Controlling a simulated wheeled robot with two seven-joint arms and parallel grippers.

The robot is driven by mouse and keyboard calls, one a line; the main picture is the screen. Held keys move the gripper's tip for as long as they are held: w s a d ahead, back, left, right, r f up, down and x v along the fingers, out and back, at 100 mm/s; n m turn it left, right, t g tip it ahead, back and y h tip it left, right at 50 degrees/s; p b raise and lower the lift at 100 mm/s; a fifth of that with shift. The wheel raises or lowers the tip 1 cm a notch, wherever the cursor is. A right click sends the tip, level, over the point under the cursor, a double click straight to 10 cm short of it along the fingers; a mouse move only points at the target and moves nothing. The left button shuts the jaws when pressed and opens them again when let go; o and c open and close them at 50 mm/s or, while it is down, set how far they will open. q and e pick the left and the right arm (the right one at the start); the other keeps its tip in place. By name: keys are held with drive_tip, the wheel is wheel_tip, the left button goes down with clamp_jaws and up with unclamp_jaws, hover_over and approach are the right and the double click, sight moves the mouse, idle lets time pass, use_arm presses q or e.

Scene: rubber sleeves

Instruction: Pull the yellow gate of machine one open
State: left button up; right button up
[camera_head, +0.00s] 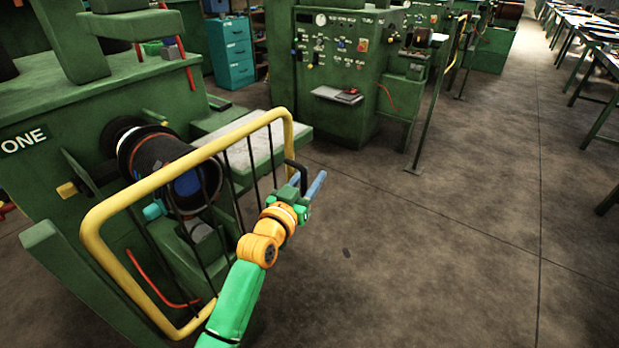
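The yellow gate (186,160) is a tube frame with thin dark bars. It stands upright in front of the dark roller (165,158) of machine one, which is the green machine marked "ONE" (24,141) at the left. A black handle (298,167) sits at the gate's right end. My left gripper (306,182) is at this handle, with its two blue fingers apart. The handle is near the fingers, partly hidden by the gripper; I cannot tell whether they touch. My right gripper is not in view.
A green control cabinet (335,65) with a small shelf stands behind, next to a teal drawer unit (232,52). A thin green post (430,105) stands right of it. The concrete floor (430,250) right of the gate is clear. Tables (585,45) line the far right.

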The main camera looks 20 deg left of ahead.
use_arm(q)
clamp_jaws()
idle(1.2)
